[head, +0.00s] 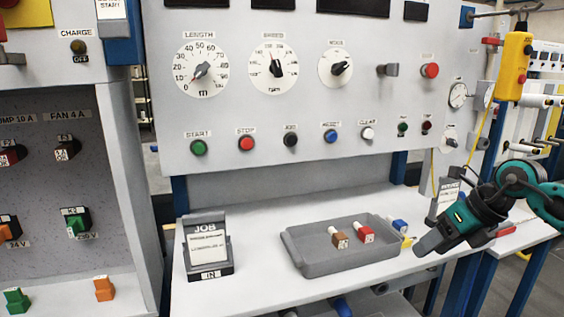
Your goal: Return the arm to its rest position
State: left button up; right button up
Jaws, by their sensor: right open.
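My right gripper (430,240) is at the right of the head view, on a teal and black arm that comes in from the right edge. Its grey fingers point down and to the left, over the right end of the white shelf. It is open, and I see nothing held between its fingers. The grey tray (300,264) lies to its left, apart from it. My left gripper is out of view.
A blue-topped piece (400,226) is just left of the gripper. The tray holds a brown piece (340,240) and a red piece (366,235). A JOB card holder (208,250) stands at left. A yellow pendant (513,66) hangs above the arm.

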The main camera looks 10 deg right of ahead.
jog(key=a+f+m+t+y+p, duration=0.1)
jog(key=a+f+m+t+y, duration=0.2)
jog(key=a, duration=0.4)
jog(key=a+m+t+y+p, duration=0.1)
jog(key=a+m+t+y, duration=0.1)
jog(key=a+m+y, duration=0.35)
jog(key=a+f+m+t+y, duration=0.2)
jog(key=a+m, duration=0.1)
jog(key=a, duration=0.6)
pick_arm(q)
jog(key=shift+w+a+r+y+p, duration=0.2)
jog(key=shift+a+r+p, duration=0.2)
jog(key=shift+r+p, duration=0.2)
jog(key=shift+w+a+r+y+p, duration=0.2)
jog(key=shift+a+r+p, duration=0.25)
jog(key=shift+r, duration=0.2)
pick_arm(e)
jog(key=s+a+f+m+g+h, duration=0.1)
jog(key=s+f+m+h, duration=1.1)
jog(key=f+m, duration=0.7)
jog(key=s+m, duration=0.3)
jog(key=m, duration=0.1)
jog(key=shift+f, duration=0.15)
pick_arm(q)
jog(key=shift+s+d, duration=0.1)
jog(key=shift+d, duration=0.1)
pick_arm(e)
jog(key=shift+m, duration=0.25)
